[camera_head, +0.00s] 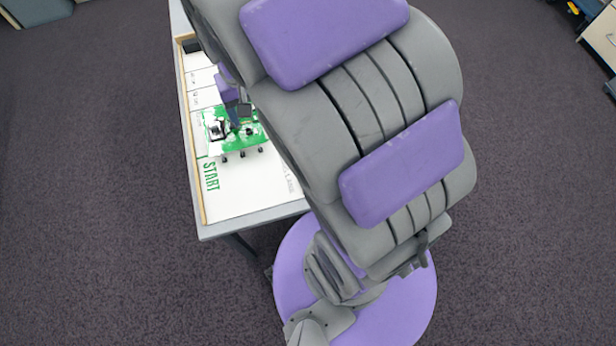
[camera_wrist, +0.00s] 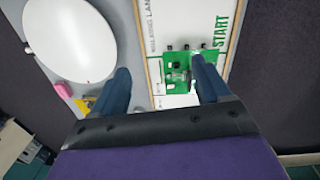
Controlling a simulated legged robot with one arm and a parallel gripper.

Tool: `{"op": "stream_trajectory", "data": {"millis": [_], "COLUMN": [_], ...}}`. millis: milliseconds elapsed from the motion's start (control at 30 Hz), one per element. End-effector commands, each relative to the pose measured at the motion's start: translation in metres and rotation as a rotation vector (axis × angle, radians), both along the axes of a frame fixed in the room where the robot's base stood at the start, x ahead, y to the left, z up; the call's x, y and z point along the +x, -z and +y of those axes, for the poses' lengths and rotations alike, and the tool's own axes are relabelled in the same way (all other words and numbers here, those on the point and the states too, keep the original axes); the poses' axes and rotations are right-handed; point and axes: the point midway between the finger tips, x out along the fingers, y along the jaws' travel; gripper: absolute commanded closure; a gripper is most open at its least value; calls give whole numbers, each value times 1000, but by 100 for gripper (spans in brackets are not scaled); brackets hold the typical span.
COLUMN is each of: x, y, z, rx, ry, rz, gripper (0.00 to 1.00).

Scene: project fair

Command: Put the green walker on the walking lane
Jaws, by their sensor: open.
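The green walker (camera_head: 248,143), a green board with black and white parts and small dark feet, stands on the white walking lane (camera_head: 245,190) beside the green START lettering. It also shows in the wrist view (camera_wrist: 178,62), on the lane (camera_wrist: 190,22) inside its wooden border. My gripper (camera_head: 238,112) is at the walker in the head view, and its fingers partly cover it. In the wrist view my gripper (camera_wrist: 160,84) is open, with the right finger over part of the walker and the left finger outside the lane's border. Contact cannot be told.
A large white oval (camera_wrist: 75,40) lies left of the lane in the wrist view. A pink object (camera_wrist: 67,89) and a yellow object (camera_wrist: 84,103) lie near the left finger. My arm hides the table's right side in the head view. Open carpet (camera_head: 90,200) lies left.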

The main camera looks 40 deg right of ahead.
Motion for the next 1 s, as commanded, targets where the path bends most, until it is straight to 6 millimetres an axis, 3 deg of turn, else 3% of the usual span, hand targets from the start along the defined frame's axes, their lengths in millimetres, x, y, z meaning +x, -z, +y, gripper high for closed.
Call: {"op": "stream_trajectory", "data": {"millis": [33, 233, 500, 700, 1000], "x": [-20, -96, -187, -216, -219], "y": [-10, -32, -43, -43, -43], "z": [1, 6, 11, 11, 11], "rx": [7, 28, 49, 53, 52], "ry": [-12, -77, -177, -215, -219], "rz": [6, 55, 118, 139, 142], "gripper": [24, 24, 24, 24, 24]}}
